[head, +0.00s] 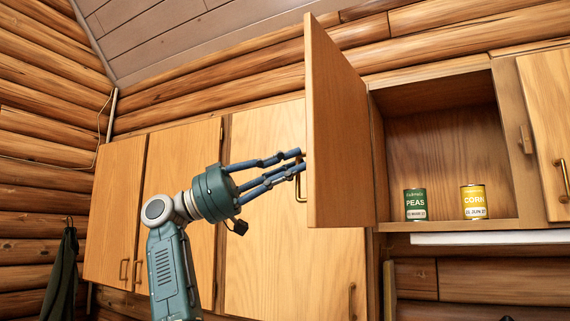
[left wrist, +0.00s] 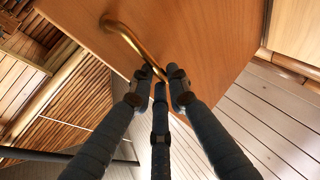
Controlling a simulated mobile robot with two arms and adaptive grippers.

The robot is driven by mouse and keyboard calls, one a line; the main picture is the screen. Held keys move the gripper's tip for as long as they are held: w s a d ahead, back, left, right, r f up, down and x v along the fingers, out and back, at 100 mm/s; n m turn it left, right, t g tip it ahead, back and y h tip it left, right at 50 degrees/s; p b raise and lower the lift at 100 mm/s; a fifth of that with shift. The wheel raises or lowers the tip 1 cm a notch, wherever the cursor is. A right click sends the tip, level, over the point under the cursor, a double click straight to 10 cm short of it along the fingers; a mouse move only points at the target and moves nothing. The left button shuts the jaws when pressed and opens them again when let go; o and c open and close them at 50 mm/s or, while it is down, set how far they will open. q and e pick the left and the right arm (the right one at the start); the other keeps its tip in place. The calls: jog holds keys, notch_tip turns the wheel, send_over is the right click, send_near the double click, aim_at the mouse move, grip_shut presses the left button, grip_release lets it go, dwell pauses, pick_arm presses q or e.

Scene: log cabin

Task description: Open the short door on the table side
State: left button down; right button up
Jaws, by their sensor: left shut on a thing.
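The short cabinet door (head: 337,130) stands swung well open, out from the open cupboard. Its brass handle (left wrist: 128,38) shows in the left wrist view on the door's front face, which also fills the top of that view (left wrist: 205,40). My left gripper (head: 300,160) is at the door's left face, its blue fingers closed around the handle. In the left wrist view my left gripper (left wrist: 160,78) has its fingertips at one end of the handle. In the head view the fingers partly cover the handle. My right gripper is not in view.
The open cupboard (head: 440,108) holds a green peas can (head: 415,204) and a yellow corn can (head: 473,201) on its bottom shelf. Tall closed doors (head: 180,200) stand on the left. Another closed door (head: 550,120) is at the right edge. A dark cloth (head: 62,270) hangs at the far left.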

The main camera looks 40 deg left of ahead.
pick_arm(q)
jog(key=shift+w, duration=0.2)
jog(key=c, duration=1.7)
grip_release()
jog(key=shift+w, duration=0.1)
jog(key=shift+w+d, duration=0.15)
jog(key=shift+w, duration=0.1)
jog(key=shift+f, duration=0.1)
jog(key=v, duration=1.2)
jog(key=shift+s, duration=0.1)
